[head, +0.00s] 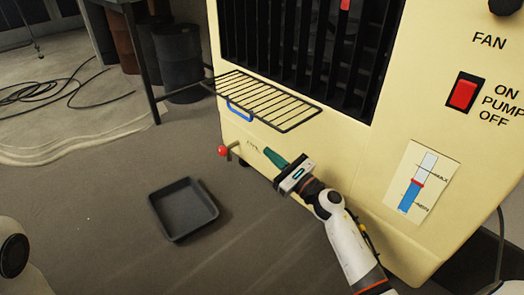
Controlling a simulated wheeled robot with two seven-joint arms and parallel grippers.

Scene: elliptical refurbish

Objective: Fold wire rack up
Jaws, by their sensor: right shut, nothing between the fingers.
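The wire rack (285,112) is a black wire frame with parallel bars. It sticks out roughly level from the front of the cream cooler (405,125), just below the black louvred grille (305,45). A blue handle (239,112) is on the rack's left front edge. My right gripper (271,156) is below the rack, close to the cooler's lower front, with its green fingers shut and empty. It looks apart from the rack. At the left edge, a white and black part of my own body shows, but my left gripper does not.
A dark square tray (183,236) lies on the floor below the rack. A red-knobbed tap (223,151) sticks out of the cooler's lower left. A table leg (140,62), dark barrels (178,60) and coiled cables (40,92) are at the back left. Floor left of the tray is clear.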

